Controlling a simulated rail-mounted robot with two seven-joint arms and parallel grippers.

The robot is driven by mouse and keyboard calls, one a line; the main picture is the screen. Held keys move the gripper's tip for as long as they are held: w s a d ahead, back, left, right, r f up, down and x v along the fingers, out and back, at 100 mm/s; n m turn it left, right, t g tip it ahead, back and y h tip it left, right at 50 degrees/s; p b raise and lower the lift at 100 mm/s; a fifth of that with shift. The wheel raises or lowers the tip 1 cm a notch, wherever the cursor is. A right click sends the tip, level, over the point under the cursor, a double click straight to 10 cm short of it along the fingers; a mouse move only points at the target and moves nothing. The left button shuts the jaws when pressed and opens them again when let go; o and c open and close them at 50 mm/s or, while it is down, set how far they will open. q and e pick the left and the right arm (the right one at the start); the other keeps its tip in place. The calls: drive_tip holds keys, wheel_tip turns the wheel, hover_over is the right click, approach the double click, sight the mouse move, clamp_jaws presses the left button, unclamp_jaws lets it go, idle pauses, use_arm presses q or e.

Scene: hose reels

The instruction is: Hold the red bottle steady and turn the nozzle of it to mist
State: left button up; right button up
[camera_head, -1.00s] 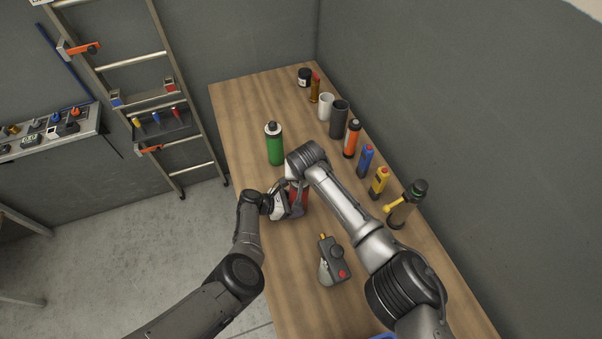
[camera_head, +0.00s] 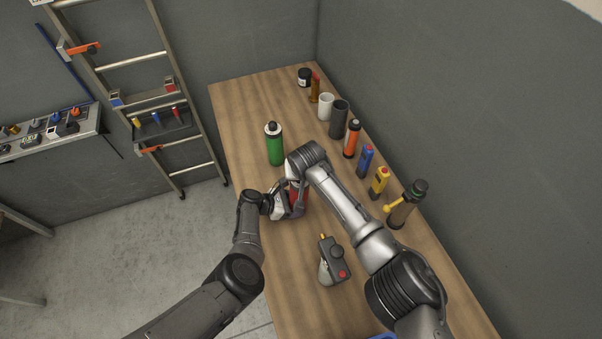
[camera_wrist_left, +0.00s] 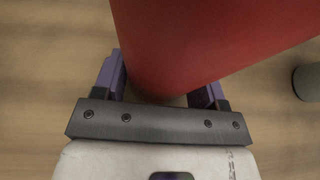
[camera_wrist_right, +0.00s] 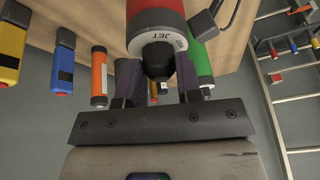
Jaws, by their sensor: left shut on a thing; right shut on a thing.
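The red bottle (camera_head: 303,187) stands on the wooden table, mostly hidden in the head view by my two grippers. My left gripper (camera_head: 286,204) is shut around its body. In the left wrist view the red body (camera_wrist_left: 200,45) lies between the two purple-padded fingers (camera_wrist_left: 160,92). My right gripper (camera_head: 297,178) is at the bottle's top. In the right wrist view its fingers (camera_wrist_right: 158,88) are shut on the black nozzle (camera_wrist_right: 158,62). A white collar (camera_wrist_right: 150,38) behind the nozzle reads JET. Other words on the collar are hidden or too small to read.
A green bottle (camera_head: 275,146) stands just behind. Several bottles and cups line the wall side, including an orange one (camera_head: 352,138) and a yellow one (camera_head: 379,183). A grey device with a red button (camera_head: 333,262) lies nearer. Bare table (camera_head: 285,290) shows at front left.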

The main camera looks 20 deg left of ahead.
drive_tip(key=n, duration=0.2)
drive_tip(key=n+g+y, duration=0.1)
drive_tip(key=n, duration=0.2)
drive_tip(key=shift+n+y, duration=0.3)
drive_tip(key=n+g, duration=0.1)
drive_tip(key=n, duration=0.2)
drive_tip(key=n+g+y, duration=0.1)
drive_tip(key=n, duration=0.1)
drive_tip(key=shift+w+n, duration=0.1)
drive_tip(key=shift+n, duration=0.3)
drive_tip(key=shift+g, duration=0.3)
drive_tip(key=o, duration=0.9)
drive_tip(key=shift+d, duration=0.1)
drive_tip(key=shift+o, duration=0.2)
drive_tip(key=v, duration=1.2)
use_arm(q)
drive_tip(key=o, duration=0.8)
